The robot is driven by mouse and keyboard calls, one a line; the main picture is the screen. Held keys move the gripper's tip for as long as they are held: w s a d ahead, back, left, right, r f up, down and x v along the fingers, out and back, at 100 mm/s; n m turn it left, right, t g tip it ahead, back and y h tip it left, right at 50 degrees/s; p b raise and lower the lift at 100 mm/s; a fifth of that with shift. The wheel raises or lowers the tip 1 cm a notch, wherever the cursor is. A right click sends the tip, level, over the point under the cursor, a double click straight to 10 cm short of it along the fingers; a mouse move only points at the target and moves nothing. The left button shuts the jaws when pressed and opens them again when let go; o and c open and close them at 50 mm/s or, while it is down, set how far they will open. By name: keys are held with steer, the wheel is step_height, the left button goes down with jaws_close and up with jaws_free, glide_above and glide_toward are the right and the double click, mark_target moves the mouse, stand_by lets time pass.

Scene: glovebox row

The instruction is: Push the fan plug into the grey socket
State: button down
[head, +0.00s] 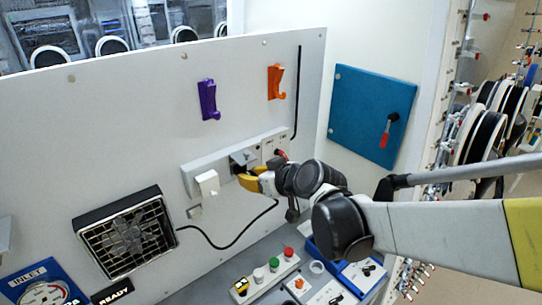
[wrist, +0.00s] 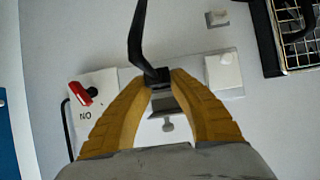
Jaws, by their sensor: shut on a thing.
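My gripper (head: 243,180), with yellow fingers, is shut on the black fan plug (wrist: 158,77) at the pale socket strip (head: 188,178). The plug shows between the fingertips in the wrist view. Its black cable (head: 232,243) runs down and left to the fan (head: 128,232) in the head view. A dark grey block (head: 239,158) on the strip, seemingly the grey socket, is right by the fingertips. In the wrist view a grey part (wrist: 166,102) shows just beyond the plug. The fingers hide the contact, so I cannot tell how far the plug is in.
A white block (head: 208,183) sits on the strip left of my gripper, and a red switch (wrist: 82,95) sits on its other side. Purple (head: 208,99) and orange (head: 275,82) hooks are above. A button box (head: 265,276) and blue tray (head: 345,274) lie below.

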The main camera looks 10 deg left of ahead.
steer(key=shift+w+a, duration=0.6)
steer(key=shift+a, duration=0.15)
steer(key=c, duration=1.2)
jaws_free()
steer(key=v, duration=1.2)
steer(key=s+d+f+m+h+b, duration=0.3)
steer(key=s+d+f+b, duration=0.2)
steer(key=d+f+b, duration=0.2)
steer(key=s+d+f+m+h+b, duration=0.3)
steer(key=s+d+f+b, duration=0.2)
steer(key=d+f, duration=0.7)
steer(key=s+d+f+m+h+b, duration=0.3)
steer(key=s+d+f+m+b, duration=0.1)
steer(key=d+f+b, duration=0.5)
steer(key=shift+s+d+f+g+b, duration=0.35)
steer(key=shift+s+f, duration=0.3)
steer(key=shift+f, duration=0.25)
